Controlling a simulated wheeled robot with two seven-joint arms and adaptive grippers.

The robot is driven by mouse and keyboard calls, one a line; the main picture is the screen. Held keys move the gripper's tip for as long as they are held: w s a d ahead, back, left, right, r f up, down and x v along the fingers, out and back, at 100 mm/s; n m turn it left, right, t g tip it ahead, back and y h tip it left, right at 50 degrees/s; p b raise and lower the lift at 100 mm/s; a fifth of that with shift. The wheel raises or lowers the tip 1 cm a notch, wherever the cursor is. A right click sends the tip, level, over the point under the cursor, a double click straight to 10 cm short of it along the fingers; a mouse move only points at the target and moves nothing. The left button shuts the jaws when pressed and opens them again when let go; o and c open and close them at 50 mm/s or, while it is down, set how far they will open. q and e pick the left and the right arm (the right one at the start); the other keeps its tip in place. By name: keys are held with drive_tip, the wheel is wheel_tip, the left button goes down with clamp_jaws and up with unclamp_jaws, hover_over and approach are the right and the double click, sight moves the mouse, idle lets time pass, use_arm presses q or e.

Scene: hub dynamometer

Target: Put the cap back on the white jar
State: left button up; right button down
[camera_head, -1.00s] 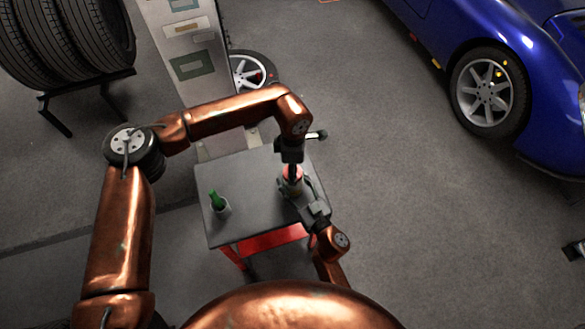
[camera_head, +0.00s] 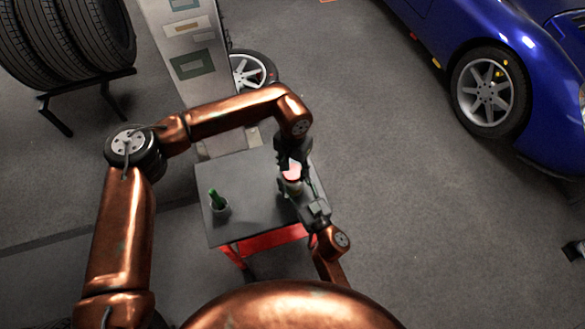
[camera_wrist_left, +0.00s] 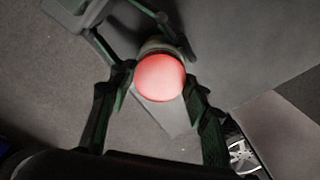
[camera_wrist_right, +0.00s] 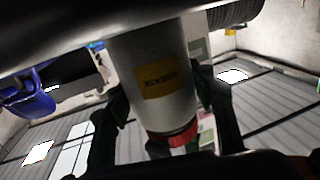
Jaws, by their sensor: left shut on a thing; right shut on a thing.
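I cannot tell how tightly the cap sits on the jar.
A green bottle in a small grey holder (camera_head: 219,205) stands at the left of the grey tabletop (camera_head: 240,175). The tabletop between it and the jar is clear. A tall panel (camera_head: 188,50) and a loose wheel (camera_head: 250,70) are behind; a blue car (camera_head: 440,35) is far right.

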use_arm(q)
drive_tip(key=m, duration=0.4)
drive_tip(key=shift+w+a+m, duration=0.1)
drive_tip(key=shift+m, duration=0.2)
drive_tip(key=o, duration=0.7)
drive_tip(key=shift+r, duration=0.1)
drive_tip(key=shift+r, duration=2.2)
drive_tip(key=shift+c, duration=0.5)
